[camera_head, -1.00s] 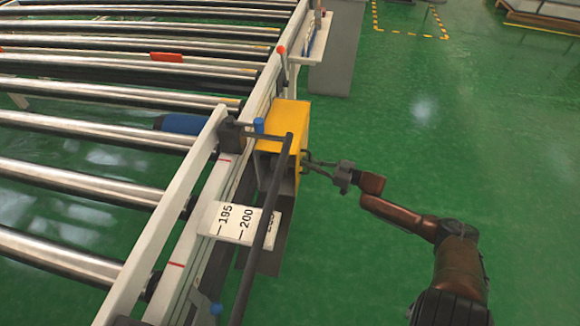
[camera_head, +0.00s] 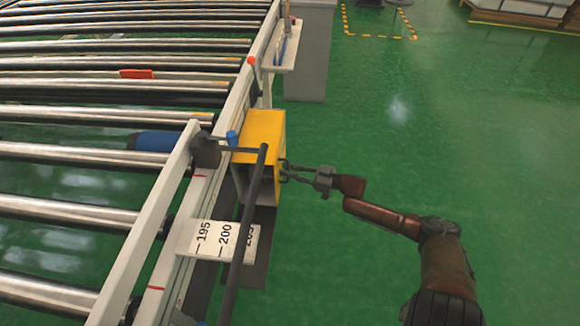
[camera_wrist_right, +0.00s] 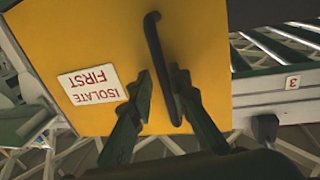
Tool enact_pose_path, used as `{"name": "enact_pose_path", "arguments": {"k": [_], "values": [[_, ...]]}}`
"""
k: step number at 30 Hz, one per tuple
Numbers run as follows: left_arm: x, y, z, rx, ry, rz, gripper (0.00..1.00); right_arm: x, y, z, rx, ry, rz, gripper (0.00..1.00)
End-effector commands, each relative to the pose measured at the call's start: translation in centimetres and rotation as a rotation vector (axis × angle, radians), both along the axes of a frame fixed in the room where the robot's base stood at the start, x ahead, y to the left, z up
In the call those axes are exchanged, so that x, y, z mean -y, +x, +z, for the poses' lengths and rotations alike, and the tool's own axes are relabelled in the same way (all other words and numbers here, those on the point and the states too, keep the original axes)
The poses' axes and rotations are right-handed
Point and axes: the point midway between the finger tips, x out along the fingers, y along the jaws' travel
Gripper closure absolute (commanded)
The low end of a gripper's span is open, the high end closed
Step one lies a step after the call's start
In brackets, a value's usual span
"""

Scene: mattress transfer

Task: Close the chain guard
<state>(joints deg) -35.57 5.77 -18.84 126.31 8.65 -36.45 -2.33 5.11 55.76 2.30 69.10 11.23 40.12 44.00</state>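The chain guard is a yellow box (camera_head: 264,127) on the side of the roller conveyor, with an open dark end facing the front. In the right wrist view its yellow face (camera_wrist_right: 95,45) fills much of the picture, with an "ISOLATE FIRST" label (camera_wrist_right: 93,86) and a dark curved handle (camera_wrist_right: 155,45). My right gripper (camera_head: 285,171) is at the guard's right side. In the wrist view its fingers (camera_wrist_right: 162,80) are apart, one on each side of the handle. The gap on the left finger's side is visible; contact on the right is unclear. My left gripper is out of view.
A dark bar (camera_head: 243,235) runs in front of the guard. A scale plate (camera_head: 212,238) marked 195 and 200 sits below it. Conveyor rollers (camera_head: 75,154) fill the left. The green floor (camera_head: 400,150) to the right is mostly clear.

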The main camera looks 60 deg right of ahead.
Motion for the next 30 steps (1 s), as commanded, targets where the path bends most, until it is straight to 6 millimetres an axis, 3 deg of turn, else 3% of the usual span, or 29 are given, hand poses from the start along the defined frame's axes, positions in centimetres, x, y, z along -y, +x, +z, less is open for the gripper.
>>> {"name": "enact_pose_path", "arguments": {"k": [18,30], "values": [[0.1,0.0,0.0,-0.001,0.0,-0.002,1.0,2.3,-10.3,-0.1,-0.003,0.0,-0.004,0.85],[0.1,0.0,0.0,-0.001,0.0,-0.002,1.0,2.4,-11.2,0.0,-0.001,0.0,-0.003,0.85]]}}
